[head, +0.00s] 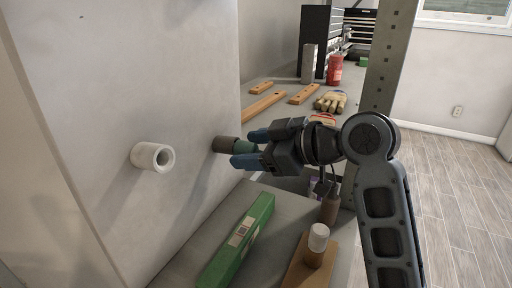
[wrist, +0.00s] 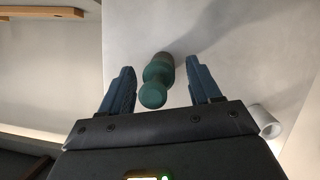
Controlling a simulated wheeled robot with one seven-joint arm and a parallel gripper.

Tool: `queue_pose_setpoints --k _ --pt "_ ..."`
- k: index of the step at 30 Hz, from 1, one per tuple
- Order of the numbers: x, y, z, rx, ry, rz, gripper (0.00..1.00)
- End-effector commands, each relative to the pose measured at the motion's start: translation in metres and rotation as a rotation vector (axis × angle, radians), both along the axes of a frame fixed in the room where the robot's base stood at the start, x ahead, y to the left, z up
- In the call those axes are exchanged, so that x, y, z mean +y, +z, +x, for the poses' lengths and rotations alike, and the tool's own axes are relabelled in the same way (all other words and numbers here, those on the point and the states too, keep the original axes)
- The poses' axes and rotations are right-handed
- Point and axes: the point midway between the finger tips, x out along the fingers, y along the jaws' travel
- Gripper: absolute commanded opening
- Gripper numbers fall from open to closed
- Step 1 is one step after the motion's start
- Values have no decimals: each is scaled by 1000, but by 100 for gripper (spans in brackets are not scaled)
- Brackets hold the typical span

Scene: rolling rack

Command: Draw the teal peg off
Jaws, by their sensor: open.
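The teal peg (head: 243,147) sticks out sideways from the upright pale panel, its inner end at a grey-brown collar (head: 224,144). In the wrist view the teal peg (wrist: 154,94) shows a round knob end, a narrower neck and a wider part against the collar (wrist: 162,58). My gripper (head: 245,149) is open, with one blue finger on each side of the peg. In the wrist view the gripper (wrist: 160,68) has a visible gap between each finger and the peg. The head view has the peg partly hidden by the fingers.
A white hollow tube (head: 153,156) juts from the same pale panel (head: 130,70) to the left. A perforated metal post (head: 388,60) stands behind my arm.

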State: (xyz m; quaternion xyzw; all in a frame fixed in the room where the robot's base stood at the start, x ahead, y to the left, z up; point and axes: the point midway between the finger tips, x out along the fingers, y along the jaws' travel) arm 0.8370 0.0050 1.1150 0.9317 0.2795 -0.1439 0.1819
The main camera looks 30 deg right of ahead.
Motion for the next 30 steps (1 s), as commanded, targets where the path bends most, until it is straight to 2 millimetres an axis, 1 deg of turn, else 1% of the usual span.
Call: queue_pose_setpoints --k 1,2,18,19,28,30 --pt "0 0 0 0 0 0 60" --pt "0 0 0 0 0 0 57" --pt "0 0 0 0 0 0 5" --pt "0 0 0 0 0 0 34" --pt "0 0 0 0 0 0 6" --pt "0 1 0 -1 0 1 4"
